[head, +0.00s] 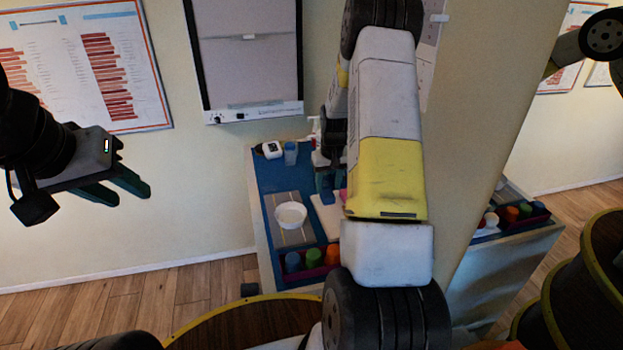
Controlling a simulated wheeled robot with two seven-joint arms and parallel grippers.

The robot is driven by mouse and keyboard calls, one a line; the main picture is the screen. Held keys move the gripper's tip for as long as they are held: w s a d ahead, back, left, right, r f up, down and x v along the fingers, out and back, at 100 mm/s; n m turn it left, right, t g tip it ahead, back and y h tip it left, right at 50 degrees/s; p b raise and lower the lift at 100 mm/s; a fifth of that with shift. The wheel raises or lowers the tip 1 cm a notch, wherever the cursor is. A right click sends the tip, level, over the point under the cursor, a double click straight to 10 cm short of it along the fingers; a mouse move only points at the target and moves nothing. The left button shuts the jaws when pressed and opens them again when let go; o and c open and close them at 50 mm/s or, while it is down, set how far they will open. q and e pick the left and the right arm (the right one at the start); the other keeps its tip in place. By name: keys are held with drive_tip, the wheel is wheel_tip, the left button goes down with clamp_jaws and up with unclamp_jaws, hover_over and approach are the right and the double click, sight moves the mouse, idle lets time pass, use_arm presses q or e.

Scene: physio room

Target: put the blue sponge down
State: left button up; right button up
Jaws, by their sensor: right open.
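My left gripper (131,198) hangs at the far left, well away from the trolley, with its two dark green fingers apart and nothing visible between them. My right arm crosses the middle of the view, and my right gripper (330,183) points down over the blue-topped trolley (267,177). Its fingers are apart, partly hidden behind my arm. I cannot make out the blue sponge for certain; my arm covers part of the trolley top. A pale board with a pinkish edge (327,215) lies beneath the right gripper.
A white bowl (291,215) stands on a grey panel (287,238) on the trolley. A blue cup (291,153) and a small white device (271,149) are at the back. Coloured containers (313,258) line the front.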

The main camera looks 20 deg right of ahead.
wheel_tip(320, 180, up, 9)
drive_tip(key=s, duration=0.1)
wheel_tip(320, 180, up, 10)
drive_tip(key=t, duration=0.1)
hover_over(329, 197)
drive_tip(key=s+a, duration=0.5)
drive_tip(key=s+a+r+t, duration=0.1)
drive_tip(key=s+a+r, duration=0.2)
drive_tip(key=s, duration=0.4)
drive_tip(key=s+a+r+t+y, duration=0.1)
drive_tip(key=s+a+r, duration=0.3)
drive_tip(key=s, duration=0.4)
drive_tip(key=s+a+r+n+t+y, duration=0.1)
drive_tip(key=s+a+r, duration=0.2)
drive_tip(key=s, duration=0.5)
drive_tip(key=shift+s+a+r, duration=0.2)
drive_tip(key=shift+a+r, duration=0.05)
drive_tip(key=shift+a, duration=0.3)
drive_tip(key=shift+o, duration=0.3)
